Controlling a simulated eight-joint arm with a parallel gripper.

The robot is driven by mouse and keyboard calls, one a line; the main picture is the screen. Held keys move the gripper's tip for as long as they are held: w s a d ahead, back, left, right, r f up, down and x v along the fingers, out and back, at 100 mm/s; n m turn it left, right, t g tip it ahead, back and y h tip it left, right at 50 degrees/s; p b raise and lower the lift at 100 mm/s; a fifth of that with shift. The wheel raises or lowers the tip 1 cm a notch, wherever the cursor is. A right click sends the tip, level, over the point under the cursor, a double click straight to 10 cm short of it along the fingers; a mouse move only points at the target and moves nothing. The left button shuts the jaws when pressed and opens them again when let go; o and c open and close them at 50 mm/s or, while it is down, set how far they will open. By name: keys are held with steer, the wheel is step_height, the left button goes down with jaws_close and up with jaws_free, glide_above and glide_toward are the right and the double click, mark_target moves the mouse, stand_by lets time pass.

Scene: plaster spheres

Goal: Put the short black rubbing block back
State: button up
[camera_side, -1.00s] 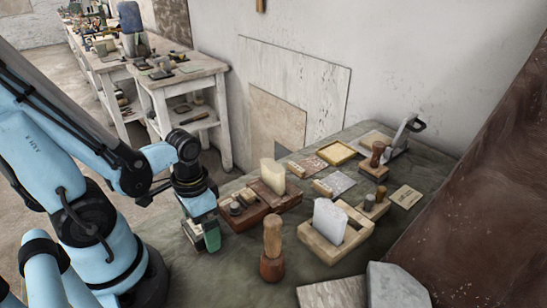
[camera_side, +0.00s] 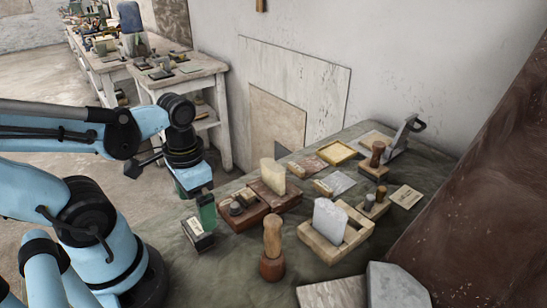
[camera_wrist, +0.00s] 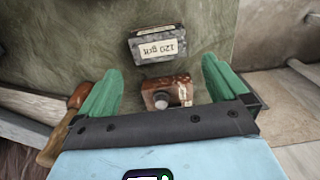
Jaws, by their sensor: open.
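A short dark block (camera_side: 197,234) with a pale label lies on the green cloth, beside and below my gripper (camera_side: 207,212). It looks like the black rubbing block. In the wrist view the dark block (camera_wrist: 158,44) shows a label reading 120 grit, upside down, and lies beyond my fingertips. My gripper (camera_wrist: 160,80) is open, with green fingers wide apart and nothing held between them. A red-brown wooden box (camera_side: 246,219) with small dark and grey pieces stands just right of the gripper. In the wrist view a brown piece with a pale knob (camera_wrist: 166,93) shows between the fingers.
A wooden-handled tool (camera_side: 272,250) stands upright in front. A wooden holder with a white slab (camera_side: 329,218), a cream block (camera_side: 272,174) and a yellow-rimmed tray (camera_side: 336,152) crowd the right side.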

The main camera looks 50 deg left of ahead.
steer(key=shift+r, duration=2.75)
steer(key=w+d+r+t, duration=0.1)
steer(key=w+d+t, duration=0.2)
steer(key=w+t, duration=0.4)
steer(key=w, duration=0.4)
steer(key=shift+w, duration=0.25)
steer(key=shift+r, duration=0.1)
